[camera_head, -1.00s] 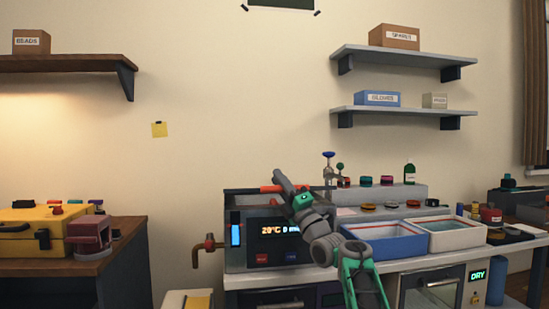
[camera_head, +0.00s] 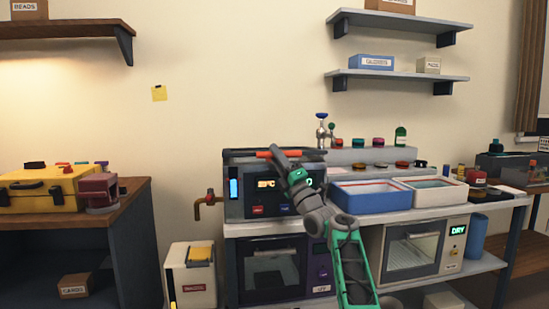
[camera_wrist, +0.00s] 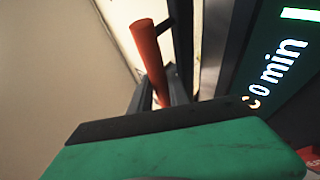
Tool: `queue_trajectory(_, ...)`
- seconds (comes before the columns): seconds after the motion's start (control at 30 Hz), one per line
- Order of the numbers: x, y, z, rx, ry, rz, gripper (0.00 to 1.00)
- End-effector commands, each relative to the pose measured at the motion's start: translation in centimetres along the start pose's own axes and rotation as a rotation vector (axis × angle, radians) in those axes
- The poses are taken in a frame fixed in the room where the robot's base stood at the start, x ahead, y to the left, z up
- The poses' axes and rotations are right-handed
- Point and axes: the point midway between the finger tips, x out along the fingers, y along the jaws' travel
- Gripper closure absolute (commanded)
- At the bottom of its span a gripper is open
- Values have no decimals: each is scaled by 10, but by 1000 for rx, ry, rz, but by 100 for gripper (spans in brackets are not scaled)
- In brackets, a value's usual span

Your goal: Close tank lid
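The tank (camera_head: 262,185) is a dark box with a lit display on the bench. Its lid handle, a red-orange bar (camera_head: 264,154), lies across its top. I cannot tell how far the lid stands open. My gripper (camera_head: 279,162) reaches up in front of the tank, its tip at the bar. In the wrist view the bar (camera_wrist: 148,48) runs down towards my gripper's dark fingers (camera_wrist: 160,97), its lower end seeming to lie between them. The green gripper body hides part of them. Whether they are closed on the bar is unclear.
A blue tray (camera_head: 370,200) and a white tray (camera_head: 440,196) stand right of the tank. A brass tap (camera_head: 210,199) sticks out at its left. A drying oven (camera_head: 412,250) is under the trays. A yellow case (camera_head: 40,190) sits on the left bench.

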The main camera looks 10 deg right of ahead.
Motion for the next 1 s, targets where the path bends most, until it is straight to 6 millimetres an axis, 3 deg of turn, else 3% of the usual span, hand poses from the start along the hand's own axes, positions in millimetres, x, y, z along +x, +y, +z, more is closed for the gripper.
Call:
queue_trajectory(0.1, 2, 4, 0, -3, 0, 6, 71)
queue_trajectory(0.53, -4, -2, -3, 1, 2, -3, 71)
queue_trajectory(1.0, -73, 2, 2, -4, -3, 1, 71)
